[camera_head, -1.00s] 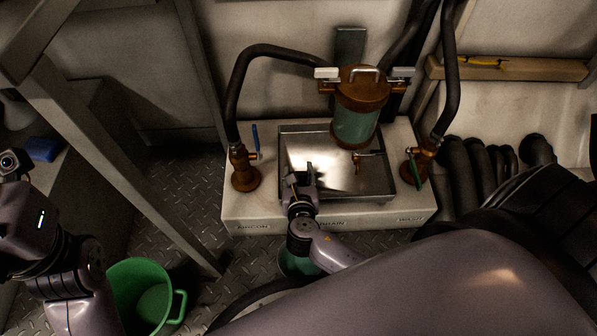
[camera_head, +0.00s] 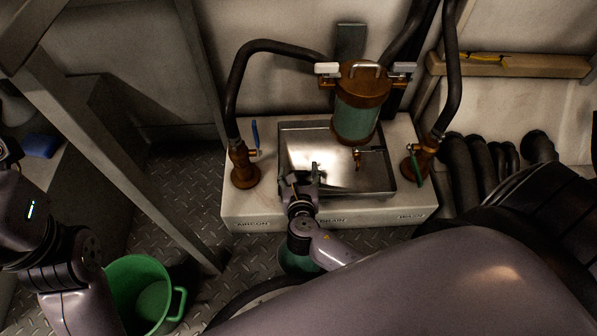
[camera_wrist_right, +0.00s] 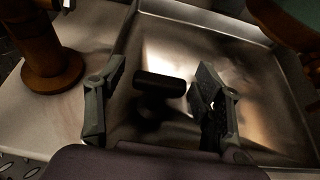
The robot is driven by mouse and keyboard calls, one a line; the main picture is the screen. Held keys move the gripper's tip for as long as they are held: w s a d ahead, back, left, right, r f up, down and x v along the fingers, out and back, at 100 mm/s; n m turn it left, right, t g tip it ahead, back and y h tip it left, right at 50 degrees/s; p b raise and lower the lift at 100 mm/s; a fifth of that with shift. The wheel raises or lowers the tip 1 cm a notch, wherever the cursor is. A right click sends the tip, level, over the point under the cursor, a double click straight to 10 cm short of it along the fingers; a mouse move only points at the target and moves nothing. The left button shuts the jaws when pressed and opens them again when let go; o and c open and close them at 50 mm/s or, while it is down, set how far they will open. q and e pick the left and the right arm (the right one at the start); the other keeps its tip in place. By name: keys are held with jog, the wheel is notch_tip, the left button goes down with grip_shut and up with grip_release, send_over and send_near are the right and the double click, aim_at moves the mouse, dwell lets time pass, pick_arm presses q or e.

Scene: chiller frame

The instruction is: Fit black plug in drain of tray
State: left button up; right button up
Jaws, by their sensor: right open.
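The metal tray (camera_head: 384,187) is a shallow, shiny square pan on a pale ledge. My right gripper (camera_head: 299,174) is over its near left part in the head view. In the right wrist view, the gripper (camera_wrist_right: 160,72) is open, one finger on each side of the black plug (camera_wrist_right: 158,84). The plug shows a flat dark top bar with a darker body below it. Neither finger visibly touches it. The drain is not distinguishable, and I cannot tell whether the plug sits in it. My left arm is at the left edge, its gripper outside the picture.
A brown-capped strainer (camera_head: 358,112) with a small brass tap (camera_head: 360,158) overhangs the tray's back right. Brass valves stand left (camera_head: 243,165) and right (camera_head: 420,160) of the tray, with black hoses. A green bucket (camera_head: 146,290) is on the floor.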

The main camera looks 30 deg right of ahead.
jog(key=v, duration=1.2)
jog(key=shift+s+f, duration=0.1)
jog(key=shift+f, duration=0.05)
dwell(0.4)
